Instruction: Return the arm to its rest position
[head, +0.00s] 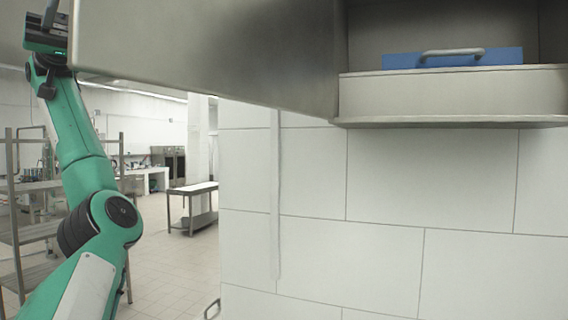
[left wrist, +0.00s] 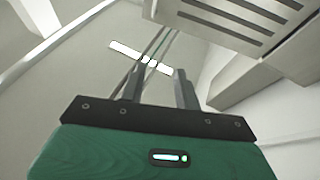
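My left arm (head: 95,190) is green and reaches up along the left edge of the head view. My left gripper (head: 50,14) is at the top left corner there, just left of the steel cabinet door; its tips are partly cut off by the frame. In the left wrist view my left gripper (left wrist: 157,74) points up toward the ceiling. Its two dark fingers stand apart, with nothing seen held between them. My right arm and gripper are not in view.
The steel door (head: 210,50) hangs open beside my left gripper. The wall cabinet (head: 450,95) holds a blue object (head: 500,56) with a grey handle. A tiled wall (head: 380,180) is below. A slotted panel (left wrist: 240,18) is at upper right of the wrist view. A shelf rack (head: 35,235) stands left.

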